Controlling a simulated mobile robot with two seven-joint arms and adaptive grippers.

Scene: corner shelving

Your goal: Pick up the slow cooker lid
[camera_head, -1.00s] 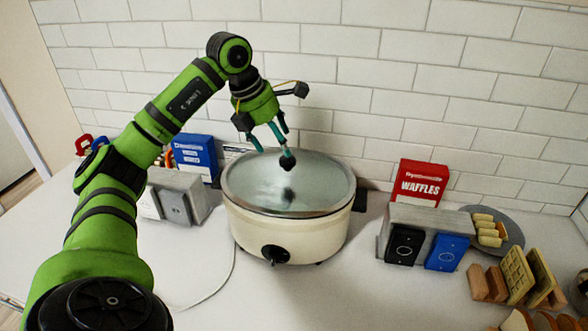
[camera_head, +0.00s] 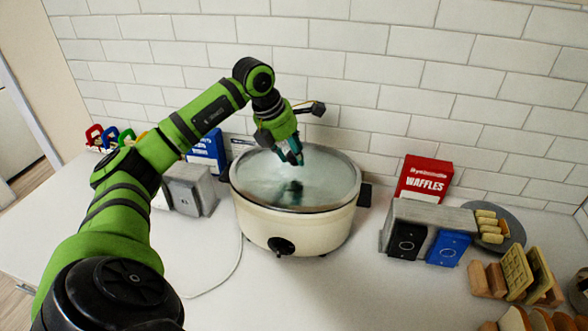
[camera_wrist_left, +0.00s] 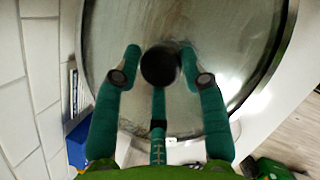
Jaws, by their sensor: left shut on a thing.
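The slow cooker lid (camera_head: 258,182) is a round glass lid with a metal rim. It lies on the cream slow cooker (camera_head: 292,228) and looks level; I see no clear gap under its rim. My left gripper (camera_head: 293,160) is over the lid's middle, pointing down. In the left wrist view, the teal fingers of the left gripper (camera_wrist_left: 161,72) are around the lid's round black knob (camera_wrist_left: 160,67), with the glass lid (camera_wrist_left: 210,25) behind it. The gripper is shut on the knob. The exact finger contact is hard to see. My right gripper is not in view.
Left of the cooker stand a grey toaster (camera_head: 188,190) and a blue box (camera_head: 207,150). Right are a red waffle box (camera_head: 424,178), another toaster (camera_head: 432,215) and a plate (camera_head: 512,228). The tiled wall (camera_head: 420,75) is close behind. The counter in front is clear.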

